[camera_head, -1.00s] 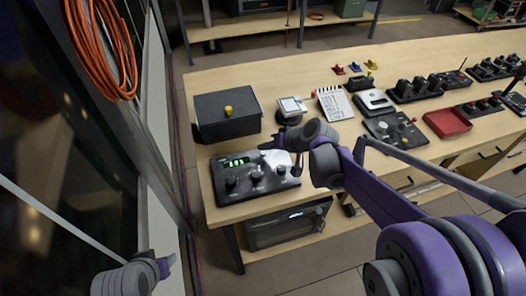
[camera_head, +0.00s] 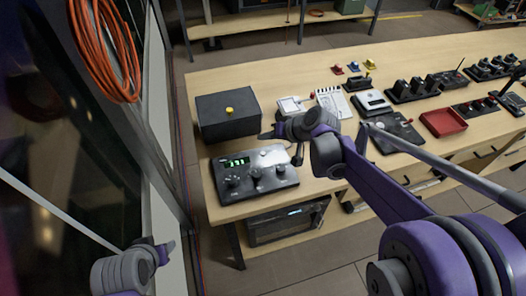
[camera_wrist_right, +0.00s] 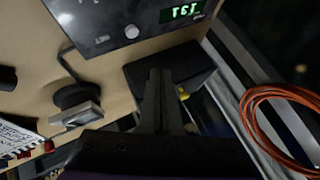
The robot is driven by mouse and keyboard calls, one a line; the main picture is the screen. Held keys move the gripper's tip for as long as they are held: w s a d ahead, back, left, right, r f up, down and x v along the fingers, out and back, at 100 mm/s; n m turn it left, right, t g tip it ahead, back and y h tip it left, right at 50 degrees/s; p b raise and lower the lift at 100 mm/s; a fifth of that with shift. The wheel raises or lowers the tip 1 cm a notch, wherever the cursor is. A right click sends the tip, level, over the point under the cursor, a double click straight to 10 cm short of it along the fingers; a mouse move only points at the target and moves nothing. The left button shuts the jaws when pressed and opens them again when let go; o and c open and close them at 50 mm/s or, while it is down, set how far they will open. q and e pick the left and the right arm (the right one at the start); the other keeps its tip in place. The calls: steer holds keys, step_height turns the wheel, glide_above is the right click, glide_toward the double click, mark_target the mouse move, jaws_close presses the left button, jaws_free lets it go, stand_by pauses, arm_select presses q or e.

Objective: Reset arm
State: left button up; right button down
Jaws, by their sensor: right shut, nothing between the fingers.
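My right gripper (camera_head: 264,135) is shut and empty. It hangs over the table between the dark box and the black control panel, and its fingers point left. In the right wrist view its fingers (camera_wrist_right: 160,75) are together, in front of the dark box. The control panel (camera_head: 285,176) has knobs and a lit green display, and it lies at the near left table corner. My left gripper (camera_head: 168,248) is at the lower left, away from the table. Its finger gap does not show clearly.
The dark box (camera_head: 212,125) with a yellow knob stands behind the panel. A small grey-topped device (camera_head: 290,105), a striped card (camera_head: 333,101) and a red tray (camera_head: 443,123) are farther along the table (camera_head: 275,75). An orange cable coil (camera_head: 104,60) hangs at the left wall.

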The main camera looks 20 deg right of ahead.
stand_by(0.6)
steer(key=s+d+f+h, duration=0.1)
steer(key=s+h, duration=0.1)
steer(key=s, duration=1)
steer(key=s+d+f+n+g+h, duration=0.1)
steer(key=s+f+h, duration=0.1)
steer(key=s, duration=1)
steer(key=shift+s+d+f+h, duration=0.15)
steer(key=shift+s+f+h, duration=0.15)
steer(key=shift+h, duration=0.5)
